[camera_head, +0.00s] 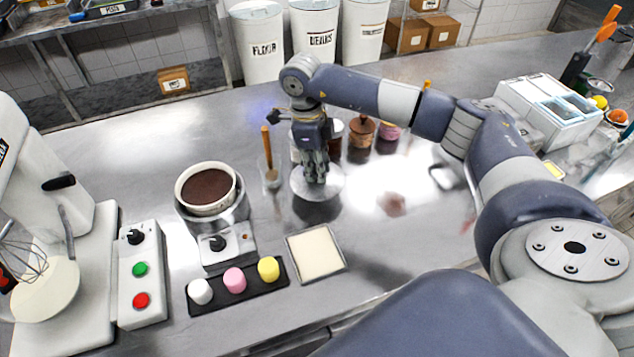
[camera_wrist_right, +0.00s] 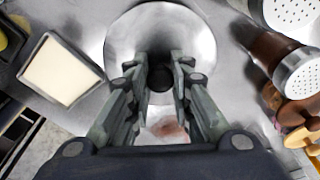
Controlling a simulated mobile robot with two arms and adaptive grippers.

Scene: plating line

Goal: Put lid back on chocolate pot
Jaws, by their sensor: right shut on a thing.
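The chocolate pot (camera_head: 208,189) stands open at the left-middle of the counter, a cream-rimmed pot full of dark brown chocolate. It sits in a metal warmer with a black dial (camera_head: 217,243). The round silver lid (camera_head: 332,188) is to the right of the pot, under my right gripper (camera_head: 315,179). My right gripper is shut on the lid's dark knob, which shows between the fingers in the right wrist view (camera_wrist_right: 160,78). A dark patch shows on the counter just below the lid; I cannot tell how high the lid is. My left gripper is not in view.
A glass with a wooden-handled tool (camera_head: 268,155) stands between pot and lid. Behind the lid are several jars and shakers (camera_head: 361,132). A white tile (camera_head: 315,252) and a black tray of coloured pieces (camera_head: 237,284) lie in front. A stand mixer (camera_head: 45,200) is at left.

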